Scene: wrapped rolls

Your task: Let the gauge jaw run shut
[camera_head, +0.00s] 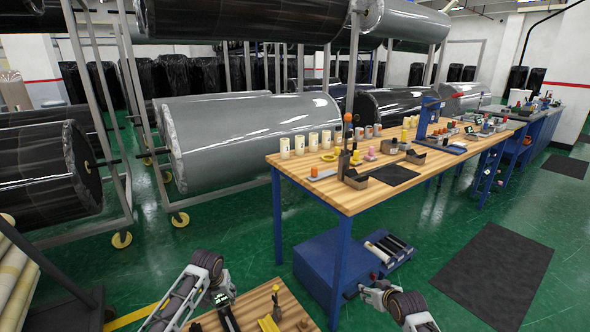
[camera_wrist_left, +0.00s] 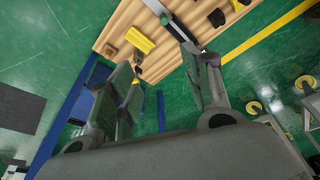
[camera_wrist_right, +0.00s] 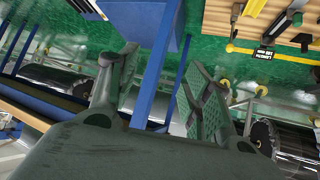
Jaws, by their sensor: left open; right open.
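What looks like the gauge (camera_head: 230,318), a dark bar with a small lit display, lies on the small wooden bench at the bottom of the head view. In the left wrist view a long grey and black bar (camera_wrist_left: 163,12), probably the same gauge, crosses the bench top and runs behind a finger. Its jaw is not clear. My left gripper (camera_wrist_left: 160,60) is open and empty, its fingers towards the bench edge. My right gripper (camera_head: 371,296) is open and empty, off to the right of the bench; the right wrist view (camera_wrist_right: 160,65) shows floor and blue frame between its fingers.
A yellow block (camera_wrist_left: 141,39) lies on the small bench (camera_head: 252,302) near the gauge. A long workbench (camera_head: 345,196) on blue legs stands beyond, crowded with cups and tools. Racks of wrapped rolls (camera_head: 250,135) stand behind. Green floor lies open between the benches.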

